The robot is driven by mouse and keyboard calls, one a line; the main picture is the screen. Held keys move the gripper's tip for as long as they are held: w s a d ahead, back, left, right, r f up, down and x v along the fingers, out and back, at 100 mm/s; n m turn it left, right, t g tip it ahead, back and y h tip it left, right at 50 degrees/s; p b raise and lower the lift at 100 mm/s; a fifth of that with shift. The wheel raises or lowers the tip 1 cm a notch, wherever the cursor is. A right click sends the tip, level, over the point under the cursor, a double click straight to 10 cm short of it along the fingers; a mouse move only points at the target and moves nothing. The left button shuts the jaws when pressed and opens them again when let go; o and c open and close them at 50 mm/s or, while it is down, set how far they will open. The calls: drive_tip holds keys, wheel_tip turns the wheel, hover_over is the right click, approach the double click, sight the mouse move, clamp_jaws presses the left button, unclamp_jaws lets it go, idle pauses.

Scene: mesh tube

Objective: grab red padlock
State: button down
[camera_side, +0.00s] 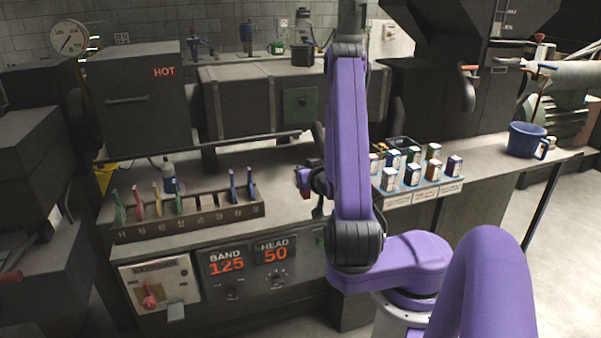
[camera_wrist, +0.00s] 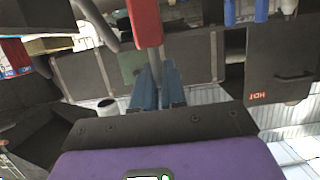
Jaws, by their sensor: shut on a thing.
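The red padlock (camera_wrist: 145,22) is at the top of the wrist view, its red body beyond my fingertips. A grey bar, which looks like its shackle, runs down between the two bluish fingers of my gripper (camera_wrist: 157,78). My gripper is shut on it. In the side view, my gripper (camera_side: 315,180) is small and partly hidden by my purple arm, above the bench right of the slotted rack. A small red patch of the padlock (camera_side: 304,177) shows at its left. The finger contact is hidden there.
A slotted rack (camera_side: 190,218) with coloured pieces stands on the bench at left. A tray of several small boxes (camera_side: 425,191) and a blue mug (camera_side: 527,140) are at right. A panel with a red handle (camera_side: 150,301) is on the bench front.

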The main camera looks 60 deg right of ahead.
drive_tip(key=d+r+v, duration=0.1)
drive_tip(key=v, duration=0.5)
drive_tip(key=shift+s+a, duration=0.15)
drive_tip(key=shift+s, duration=0.25)
